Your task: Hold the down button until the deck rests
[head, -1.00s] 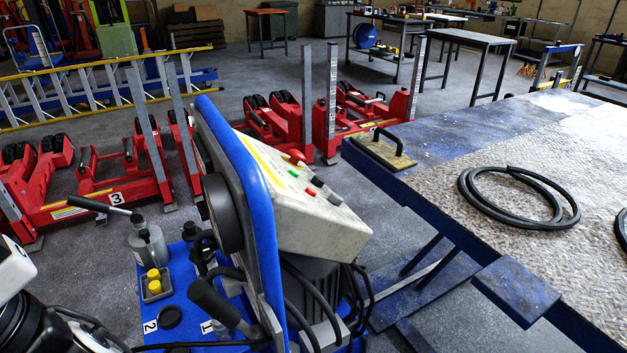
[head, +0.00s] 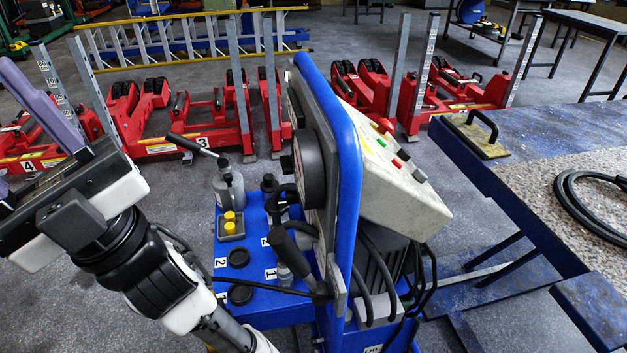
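The control box (head: 405,205) is a pale sloped box on the blue upright panel (head: 348,150) of the power unit. Its face carries a green button (head: 382,141), a red button (head: 397,163) and a grey button (head: 420,175); I cannot read which one is down. The deck (head: 530,140), blue with a gritty top, stands above the floor at the right, with dark bars under it. My gripper (head: 8,130) is at the left edge, well left of the control box and touching nothing visible. Its purple fingers look apart, partly cut off by the frame.
A black hose (head: 595,205) and a handled board (head: 478,135) lie on the deck. Red jacks (head: 185,125) stand behind, before a yellow ladder (head: 190,40).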

